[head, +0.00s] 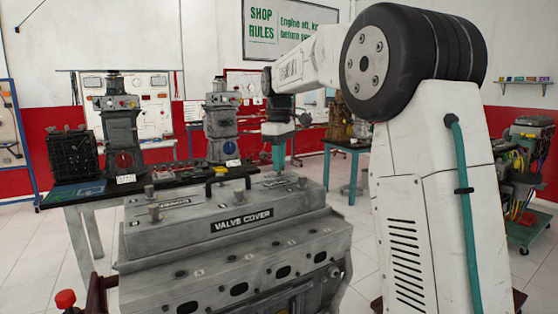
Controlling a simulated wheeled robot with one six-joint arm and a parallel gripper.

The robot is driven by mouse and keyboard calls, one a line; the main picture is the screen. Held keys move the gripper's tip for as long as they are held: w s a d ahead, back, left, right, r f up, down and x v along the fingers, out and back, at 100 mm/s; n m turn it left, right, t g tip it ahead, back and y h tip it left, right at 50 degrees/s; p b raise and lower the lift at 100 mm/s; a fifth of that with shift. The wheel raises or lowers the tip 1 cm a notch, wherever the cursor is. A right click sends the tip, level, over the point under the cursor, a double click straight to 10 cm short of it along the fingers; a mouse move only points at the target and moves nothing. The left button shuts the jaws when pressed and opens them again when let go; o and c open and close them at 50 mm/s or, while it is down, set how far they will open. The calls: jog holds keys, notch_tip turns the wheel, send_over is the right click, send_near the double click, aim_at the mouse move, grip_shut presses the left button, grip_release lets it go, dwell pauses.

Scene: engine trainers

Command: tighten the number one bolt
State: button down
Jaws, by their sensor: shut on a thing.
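A grey engine with a valve cover (241,221) fills the lower middle of the head view. The fingers hide that bolt almost fully. No bolt number is readable.
A dark handle loop (228,172) arches over the back of the cover. Behind stands a bench (85,192) with a black engine block (73,155) and two grey machines (121,125). A red knob (65,299) is at the lower left. My arm hides much of the right side.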

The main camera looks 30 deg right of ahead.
jog(key=m, duration=1.2)
jog(key=shift+r+m, duration=0.1)
jog(key=shift+m, duration=0.3)
jog(key=m, duration=1.2)
jog(key=c, duration=1.3)
grip_release()
jog(key=shift+d, duration=0.1)
jog(key=shift+c, duration=0.2)
notch_tip(320, 180, up, 8)
jog(key=shift+f, duration=0.15)
